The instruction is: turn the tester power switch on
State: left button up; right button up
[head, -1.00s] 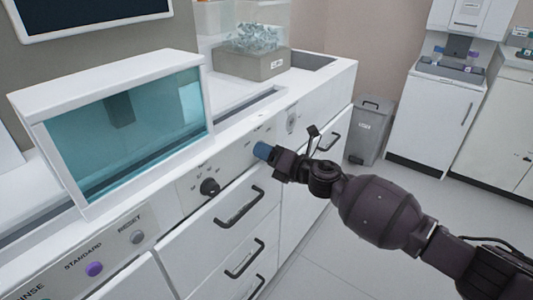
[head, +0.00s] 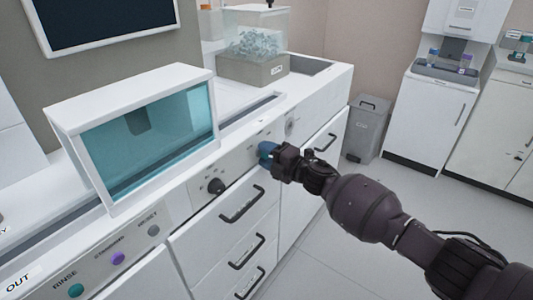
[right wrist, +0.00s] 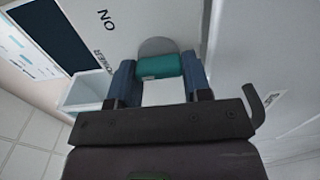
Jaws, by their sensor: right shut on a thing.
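The tester power switch (right wrist: 160,66) is a teal handle on a grey round base, set in the white front panel. In the right wrist view, it lies between the two blue fingers of my right gripper (right wrist: 160,75), which is shut on it. The words "ON" (right wrist: 106,20) and "POWER" (right wrist: 103,60) are printed beside it. In the head view, my right gripper (head: 267,152) touches the panel and largely hides the switch. Whether the switch stands at on is not clear. My left gripper is not in view.
A black dial (head: 216,186) sits on the panel left of my gripper. Drawers with black handles (head: 242,204) lie below. A teal-windowed case (head: 150,140) stands on the counter. A grey bin (head: 368,128) is on the floor behind my right arm.

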jog(key=m, duration=0.2)
jog(key=shift+r+m+p, duration=0.25)
jog(key=shift+m+p, duration=0.15)
jog(key=m, duration=0.2)
jog(key=shift+m+p, duration=0.6)
jog(key=shift+m, duration=1.4)
jog(key=shift+f, duration=0.1)
jog(key=o, duration=0.6)
jog(key=shift+o, duration=0.2)
jog(key=shift+d, duration=0.1)
